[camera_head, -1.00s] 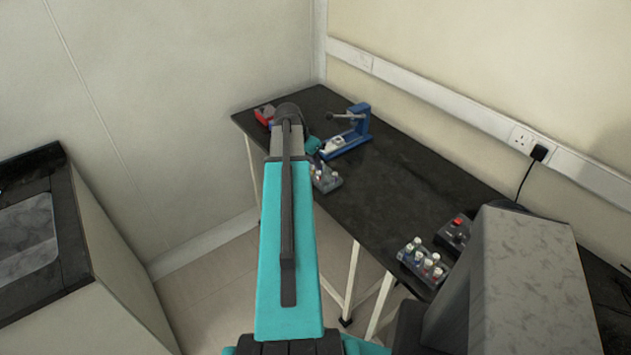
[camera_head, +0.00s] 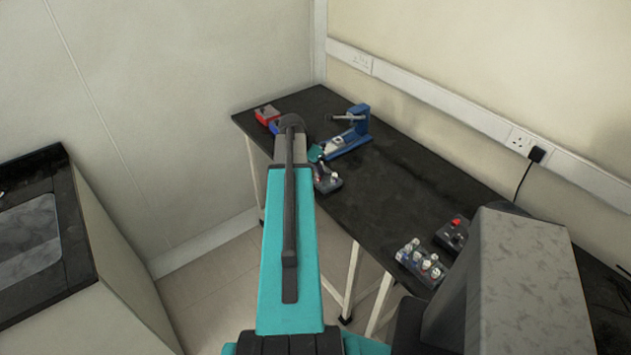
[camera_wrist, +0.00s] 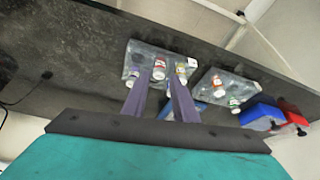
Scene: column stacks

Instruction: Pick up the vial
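Several small capped vials stand in a grey rack (camera_wrist: 133,55) in the wrist view. I cannot tell which one the task means. My gripper (camera_wrist: 160,77) is open, its two fingers pointing at this rack. In the head view my arm hides part of a rack (camera_head: 330,185) of vials and most of the gripper.
Another rack (camera_wrist: 236,84) holds vials beside the first. Blue and red boxes (camera_wrist: 262,113) lie beyond it. In the head view, a blue device (camera_head: 345,143) stands behind my gripper. A further vial rack (camera_head: 418,267) and dark control box (camera_head: 452,236) lie right; the bench middle (camera_head: 400,185) is clear.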

